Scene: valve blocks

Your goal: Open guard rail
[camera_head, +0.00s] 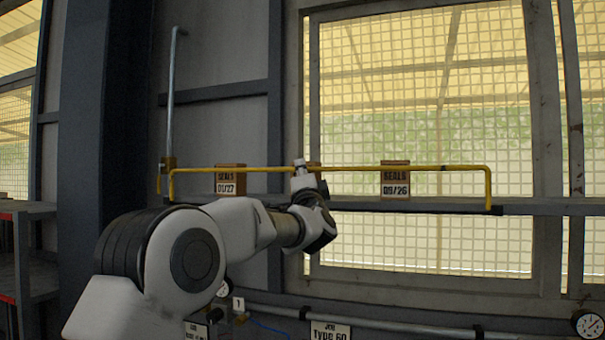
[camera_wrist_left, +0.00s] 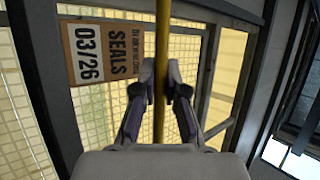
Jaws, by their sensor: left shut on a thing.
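The yellow guard rail (camera_head: 445,168) runs level across the front of the window frame in the head view, with bent-down ends at left and right. Its left end is near a bracket (camera_head: 168,163) on a grey upright pipe. My left gripper (camera_head: 300,168) is on the rail left of its middle. In the left wrist view, the rail (camera_wrist_left: 162,40) runs between the two fingers of my left gripper (camera_wrist_left: 166,88), which are shut on it. The arm's wrist partly hides the gripper in the head view. My right gripper is not in view.
Boxes labelled SEALS 01/27 (camera_head: 229,180) and SEALS 09/26 (camera_head: 395,180) stand by the rail. A SEALS 03/26 box (camera_wrist_left: 103,52) shows beside the rail in the wrist view. Below are a pipe (camera_head: 400,325), labels and a gauge (camera_head: 588,325). A dark shelf (camera_head: 25,260) stands left.

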